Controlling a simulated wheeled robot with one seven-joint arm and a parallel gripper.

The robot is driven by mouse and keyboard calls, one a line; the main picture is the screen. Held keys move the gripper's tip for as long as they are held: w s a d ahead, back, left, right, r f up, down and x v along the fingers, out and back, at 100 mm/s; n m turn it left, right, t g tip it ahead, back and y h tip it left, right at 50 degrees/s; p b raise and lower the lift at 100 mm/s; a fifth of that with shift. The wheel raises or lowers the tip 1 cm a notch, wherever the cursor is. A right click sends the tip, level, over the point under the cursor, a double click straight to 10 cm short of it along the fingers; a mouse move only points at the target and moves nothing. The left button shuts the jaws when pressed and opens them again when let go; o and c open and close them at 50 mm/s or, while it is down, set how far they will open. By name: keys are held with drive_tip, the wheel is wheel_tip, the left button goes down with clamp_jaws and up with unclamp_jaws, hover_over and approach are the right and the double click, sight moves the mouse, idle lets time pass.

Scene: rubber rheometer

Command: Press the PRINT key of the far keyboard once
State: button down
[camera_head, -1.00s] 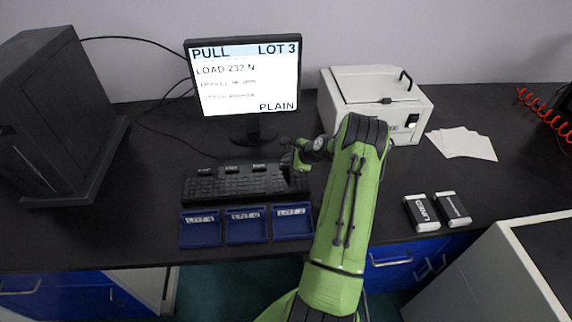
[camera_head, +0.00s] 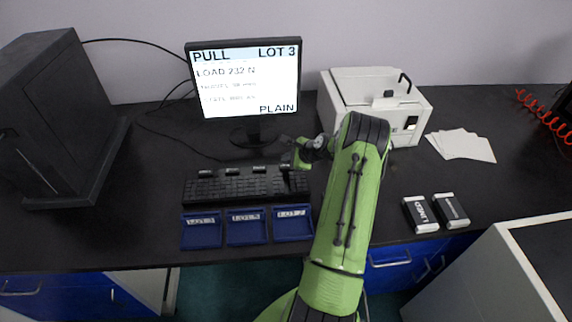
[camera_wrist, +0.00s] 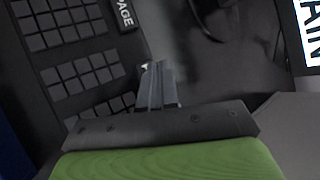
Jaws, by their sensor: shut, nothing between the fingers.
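The black keyboard (camera_head: 238,188) lies on the dark bench in front of the monitor, with a row of larger labelled keys along its back edge. In the wrist view one of these keys reads PAGE (camera_wrist: 125,14). I cannot make out a PRINT label; the right end of that row is partly hidden by my gripper. My gripper (camera_head: 287,164) is at the back right end of the keyboard. In the wrist view its fingertips (camera_wrist: 157,72) are together and empty, to the right of the small keys and below the PAGE key. Whether they touch anything I cannot tell.
The monitor (camera_head: 245,80) reads PULL, LOT 3, LOAD 232 N and PLAIN. Blue labelled trays (camera_head: 247,238) stand in front of the keyboard. A white machine (camera_head: 360,95) is at the back right. Two small blocks (camera_head: 421,226) and papers (camera_head: 460,145) lie to the right.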

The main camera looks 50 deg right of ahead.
sight(288, 167)
wheel_tip(288, 167, up, 5)
drive_tip(key=p, duration=0.3)
drive_tip(key=shift+r+p, duration=0.1)
drive_tip(key=shift+p, duration=0.25)
idle(0.6)
